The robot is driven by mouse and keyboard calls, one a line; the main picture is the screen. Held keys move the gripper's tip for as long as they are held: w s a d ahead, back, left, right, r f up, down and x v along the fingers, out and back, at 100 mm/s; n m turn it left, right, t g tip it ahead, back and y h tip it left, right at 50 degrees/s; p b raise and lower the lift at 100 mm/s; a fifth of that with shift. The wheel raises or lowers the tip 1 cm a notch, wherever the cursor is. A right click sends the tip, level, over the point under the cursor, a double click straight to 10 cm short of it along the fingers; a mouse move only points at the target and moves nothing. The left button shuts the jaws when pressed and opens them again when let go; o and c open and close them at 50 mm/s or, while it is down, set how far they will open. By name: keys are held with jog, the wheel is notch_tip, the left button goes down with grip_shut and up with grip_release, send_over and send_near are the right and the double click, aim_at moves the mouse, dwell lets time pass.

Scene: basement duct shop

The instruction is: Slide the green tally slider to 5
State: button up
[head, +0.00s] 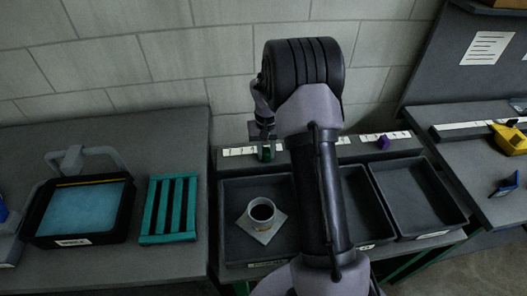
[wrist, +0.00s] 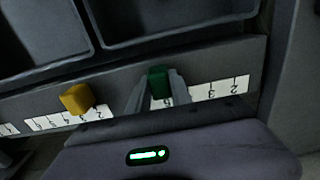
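The green tally slider (wrist: 158,83) stands on its rail against a white number strip (wrist: 212,91). My gripper (wrist: 159,88) has one finger on each side of it, and the fingers appear to press its sides. A digit shows between the fingers, too small to read surely; 3 and 2 are legible to the right in the wrist view. My right finger covers part of the strip. In the head view the green slider (head: 266,154) shows just below my gripper (head: 263,136), at the left strip.
A yellow slider (wrist: 77,97) sits on the neighbouring strip, and a purple slider (head: 383,142) farther right. A teal slatted rack (head: 167,210) stands on the left bench.

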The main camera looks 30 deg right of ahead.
aim_at(266, 151)
jog(key=o, duration=0.4)
jog(key=shift+o, duration=0.2)
jog(key=shift+r, duration=0.1)
notch_tip(266, 151, up, 17)
jog(key=p, duration=0.5)
jog(key=shift+r+p, duration=0.15)
jog(key=shift+p, duration=0.15)
